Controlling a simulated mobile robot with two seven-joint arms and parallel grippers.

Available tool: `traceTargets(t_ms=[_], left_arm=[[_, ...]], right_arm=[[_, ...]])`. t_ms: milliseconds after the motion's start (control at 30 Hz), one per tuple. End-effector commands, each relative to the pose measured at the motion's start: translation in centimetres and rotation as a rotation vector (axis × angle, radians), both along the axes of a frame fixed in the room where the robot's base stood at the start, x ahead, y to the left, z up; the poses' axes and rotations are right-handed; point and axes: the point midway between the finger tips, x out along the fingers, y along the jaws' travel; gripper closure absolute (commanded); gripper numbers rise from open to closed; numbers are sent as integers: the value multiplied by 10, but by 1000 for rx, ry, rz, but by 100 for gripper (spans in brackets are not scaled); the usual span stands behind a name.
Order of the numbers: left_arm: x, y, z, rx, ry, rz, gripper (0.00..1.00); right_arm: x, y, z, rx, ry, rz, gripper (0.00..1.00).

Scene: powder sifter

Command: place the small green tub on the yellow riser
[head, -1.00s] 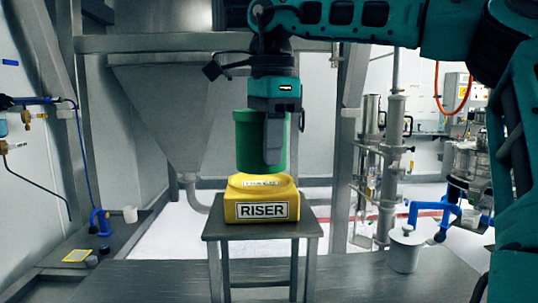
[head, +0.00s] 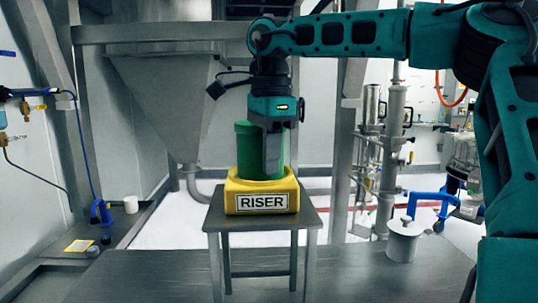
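The small green tub (head: 246,152) is upright at the yellow riser (head: 232,190), its lower end at the riser's top and partly hidden by the riser's raised rim. The riser carries a "RISER" label and stands on a small grey table (head: 228,222). My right gripper (head: 272,172) points down at the tub, with a grey finger in front of the tub's right side. The other finger is hidden, so I cannot tell whether the gripper still grips the tub. My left gripper is not in view.
A white lidded pot (head: 402,243) stands right of the small table on a grey surface (head: 350,275). A large metal hopper (head: 165,100) is behind at the left. Steel pipework (head: 391,150) stands at the right.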

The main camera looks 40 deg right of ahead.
Motion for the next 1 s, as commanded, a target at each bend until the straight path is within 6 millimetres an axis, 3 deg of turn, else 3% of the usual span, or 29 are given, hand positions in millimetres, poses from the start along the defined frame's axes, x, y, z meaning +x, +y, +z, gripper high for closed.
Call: traceTargets(t_ms=[233, 533, 1000], left_arm=[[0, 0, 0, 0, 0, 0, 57], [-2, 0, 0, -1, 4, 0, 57], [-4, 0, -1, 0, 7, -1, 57]], right_arm=[[0, 0, 0, 0, 1, 0, 65], [0, 0, 6, 0, 0, -1, 65], [-3, 1, 74, 0, 0, -1, 65]])
